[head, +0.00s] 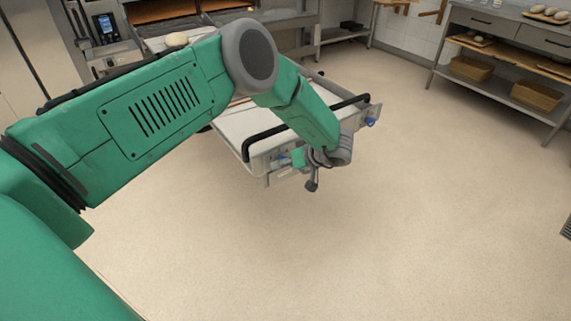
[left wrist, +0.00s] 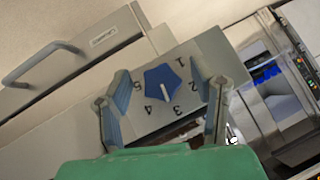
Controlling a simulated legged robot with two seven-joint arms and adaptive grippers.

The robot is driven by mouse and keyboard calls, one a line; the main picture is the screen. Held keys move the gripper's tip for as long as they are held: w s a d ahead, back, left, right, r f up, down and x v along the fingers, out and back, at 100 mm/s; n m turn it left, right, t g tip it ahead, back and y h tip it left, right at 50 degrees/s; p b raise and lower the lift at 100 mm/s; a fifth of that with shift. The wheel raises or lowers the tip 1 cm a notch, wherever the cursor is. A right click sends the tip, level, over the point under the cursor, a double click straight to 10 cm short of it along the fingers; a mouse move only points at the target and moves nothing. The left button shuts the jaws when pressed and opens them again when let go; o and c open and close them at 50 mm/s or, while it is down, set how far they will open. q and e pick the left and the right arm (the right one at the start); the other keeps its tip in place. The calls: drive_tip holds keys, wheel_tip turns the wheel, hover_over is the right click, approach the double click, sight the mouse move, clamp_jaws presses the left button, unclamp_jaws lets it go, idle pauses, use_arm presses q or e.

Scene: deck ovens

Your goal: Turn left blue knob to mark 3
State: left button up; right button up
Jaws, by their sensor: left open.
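The left blue knob (left wrist: 162,80) is five-sided and sits on a grey panel (left wrist: 206,53) with the numbers 1 to 5 around it. Its white line points down, between 3 and 4. My left gripper (left wrist: 160,78) is open, with one finger on each side of the knob and gaps between. In the head view, my left gripper (head: 314,172) is at the front of the white unit (head: 240,124), beside a blue knob (head: 282,161). A second blue knob (head: 371,121) is at the unit's right end. My right gripper is out of view.
A black rail (head: 300,127) runs along the unit's front top edge. A grey handle (left wrist: 42,62) shows in the left wrist view. A rack with baskets (head: 537,96) stands at the far right. The floor (head: 430,230) in front is clear.

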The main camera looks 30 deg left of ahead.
use_arm(q)
drive_tip(key=v, duration=1.1)
drive_tip(key=shift+d+r, duration=0.2)
drive_tip(key=shift+r, duration=0.05)
drive_tip(key=shift+d, duration=0.1)
